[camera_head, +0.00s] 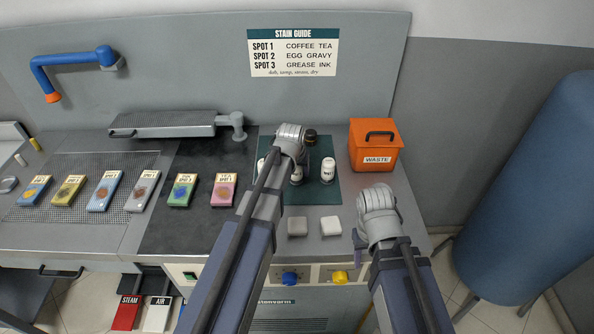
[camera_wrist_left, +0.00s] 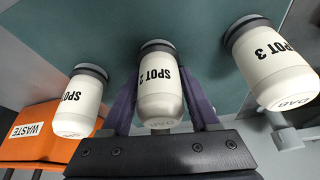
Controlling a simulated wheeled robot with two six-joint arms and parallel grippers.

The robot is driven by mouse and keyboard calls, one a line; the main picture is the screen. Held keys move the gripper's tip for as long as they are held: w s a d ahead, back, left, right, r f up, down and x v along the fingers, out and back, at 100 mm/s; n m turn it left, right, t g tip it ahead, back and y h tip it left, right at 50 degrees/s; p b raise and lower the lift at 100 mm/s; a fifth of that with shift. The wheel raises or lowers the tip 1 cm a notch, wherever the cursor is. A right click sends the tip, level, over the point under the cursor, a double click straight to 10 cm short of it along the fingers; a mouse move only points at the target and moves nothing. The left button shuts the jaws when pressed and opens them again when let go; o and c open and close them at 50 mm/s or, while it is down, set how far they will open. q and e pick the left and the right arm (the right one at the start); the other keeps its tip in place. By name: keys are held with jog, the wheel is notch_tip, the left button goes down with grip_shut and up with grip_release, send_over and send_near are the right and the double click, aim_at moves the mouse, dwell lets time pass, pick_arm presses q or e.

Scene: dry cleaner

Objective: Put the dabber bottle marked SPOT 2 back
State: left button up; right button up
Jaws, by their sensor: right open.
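The dabber bottle marked SPOT 2 (camera_wrist_left: 160,92) is white with a dark ring at its base. It shows between the purple fingers of my left gripper (camera_wrist_left: 158,85), which looks shut on it. In the head view the left gripper (camera_head: 293,160) is over the dark green mat (camera_head: 322,196) and hides most of this bottle. The bottle looks upright; whether its base touches the mat I cannot tell. SPOT 3 (camera_wrist_left: 272,62) stands on one side and another SPOT bottle (camera_wrist_left: 80,100) on the other. My right gripper (camera_head: 376,215) is open and empty, right of the mat.
An orange waste bin (camera_head: 376,155) stands right of the mat. Two pale pads (camera_head: 314,226) lie in front of it. A dark object (camera_head: 310,136) is just behind the left gripper. Several stained swatch cards (camera_head: 182,190) lie to the left. A stain guide (camera_head: 293,52) hangs on the back panel.

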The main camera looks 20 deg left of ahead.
pick_arm(q)
jog(key=shift+o, duration=1.4)
jog(key=shift+r, duration=0.1)
jog(key=p+v, duration=1.1)
jog(key=v, duration=0.1)
jog(key=s+d+f+m+g+y, duration=0.1)
jog(key=s+d+m+g, duration=0.1)
jog(key=s+d, duration=0.6)
jog(key=s+d+m+g, duration=0.3)
jog(key=s+d, duration=0.2)
jog(key=s, duration=0.8)
notch_tip(320, 180, down, 5)
jog(key=b, duration=0.4)
jog(key=shift+w, duration=0.2)
